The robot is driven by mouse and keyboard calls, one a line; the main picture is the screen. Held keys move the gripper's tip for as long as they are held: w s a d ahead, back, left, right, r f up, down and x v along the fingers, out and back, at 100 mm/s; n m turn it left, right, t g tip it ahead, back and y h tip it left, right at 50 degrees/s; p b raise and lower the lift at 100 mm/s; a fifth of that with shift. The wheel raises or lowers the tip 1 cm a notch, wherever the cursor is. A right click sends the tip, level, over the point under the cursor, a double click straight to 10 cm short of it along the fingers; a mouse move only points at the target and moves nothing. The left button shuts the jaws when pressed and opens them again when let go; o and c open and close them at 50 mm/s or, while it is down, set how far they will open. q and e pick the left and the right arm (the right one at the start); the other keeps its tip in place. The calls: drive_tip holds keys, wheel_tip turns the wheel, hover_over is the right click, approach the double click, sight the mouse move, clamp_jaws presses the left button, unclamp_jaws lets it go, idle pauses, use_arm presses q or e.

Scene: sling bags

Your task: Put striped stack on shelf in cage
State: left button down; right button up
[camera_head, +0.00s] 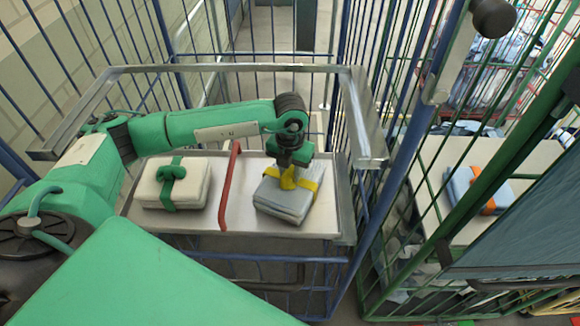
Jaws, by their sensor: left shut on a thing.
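A grey-blue folded stack (284,201) with faint stripes and a yellow strap lies on the right part of a light shelf (240,222) inside a blue wire cage (372,215). My left gripper (288,178) points down onto the stack from above and is shut on its yellow strap knot. The gripper hides part of the stack's top. The stack appears to rest on the shelf; a small gap below cannot be told. My right gripper is not in view.
A red divider (230,187) splits the shelf. A cream stack with a green strap (172,184) lies left of it. A metal rail (230,68) frames the cage. At right, a green cage (437,200) holds a blue stack with an orange strap (478,191).

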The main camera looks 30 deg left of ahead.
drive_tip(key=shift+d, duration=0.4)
use_arm(q)
drive_tip(key=shift+f, duration=0.2)
drive_tip(key=c, duration=1.1)
unclamp_jaws()
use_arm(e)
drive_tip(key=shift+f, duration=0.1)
use_arm(q)
drive_tip(key=shift+r, duration=0.1)
drive_tip(key=shift+r, duration=0.2)
wheel_tip(320, 180, up, 12)
drive_tip(key=b, duration=0.5)
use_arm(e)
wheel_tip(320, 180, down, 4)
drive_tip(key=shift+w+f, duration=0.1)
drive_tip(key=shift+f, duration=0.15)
